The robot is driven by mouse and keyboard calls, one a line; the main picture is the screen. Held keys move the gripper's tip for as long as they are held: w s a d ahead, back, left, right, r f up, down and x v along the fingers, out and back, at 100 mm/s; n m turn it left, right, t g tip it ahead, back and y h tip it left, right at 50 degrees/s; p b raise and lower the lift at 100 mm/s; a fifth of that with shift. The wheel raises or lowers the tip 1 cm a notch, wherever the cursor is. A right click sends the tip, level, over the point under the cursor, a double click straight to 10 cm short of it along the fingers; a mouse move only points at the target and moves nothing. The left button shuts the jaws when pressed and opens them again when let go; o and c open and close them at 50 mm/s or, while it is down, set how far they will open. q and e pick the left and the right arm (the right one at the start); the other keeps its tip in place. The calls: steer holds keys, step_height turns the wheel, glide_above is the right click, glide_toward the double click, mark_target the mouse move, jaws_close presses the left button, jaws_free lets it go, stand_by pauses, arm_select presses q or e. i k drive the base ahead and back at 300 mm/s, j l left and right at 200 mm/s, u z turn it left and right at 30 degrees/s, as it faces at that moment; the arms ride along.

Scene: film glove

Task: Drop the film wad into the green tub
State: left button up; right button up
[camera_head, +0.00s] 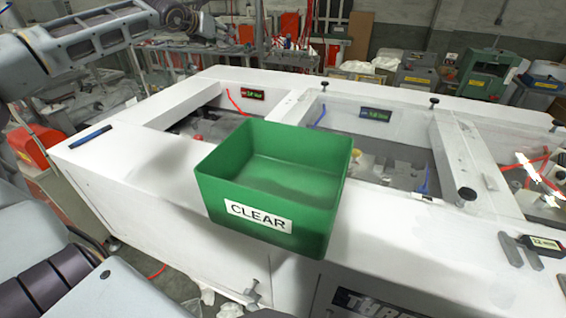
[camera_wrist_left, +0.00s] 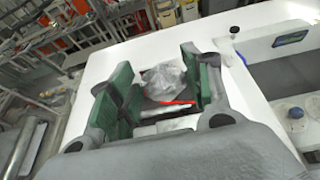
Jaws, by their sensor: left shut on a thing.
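The green tub (camera_head: 270,190) is open-topped, marked CLEAR, and sits upright on the white bench ledge in the middle of the head view. Its inside looks empty where I can see it. In the left wrist view the film wad (camera_wrist_left: 164,82), a crumpled, pale grey clump, sits between the green-padded fingers of my left gripper (camera_wrist_left: 160,86), which is shut on it. My left arm crosses the upper left of the head view; the wad cannot be made out there. The tub cannot be made out in the wrist view. My right gripper is not in view.
The white bench (camera_head: 140,165) has open recesses behind the tub. A small dark device (camera_head: 541,245) and grey pieces lie at the right. The ledge left of the tub is clear.

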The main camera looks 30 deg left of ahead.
mark_target(274, 190)
steer(key=k+l, duration=0.15)
steer(key=k, duration=0.55)
steer(key=k+l, duration=0.15)
steer(key=k, duration=0.55)
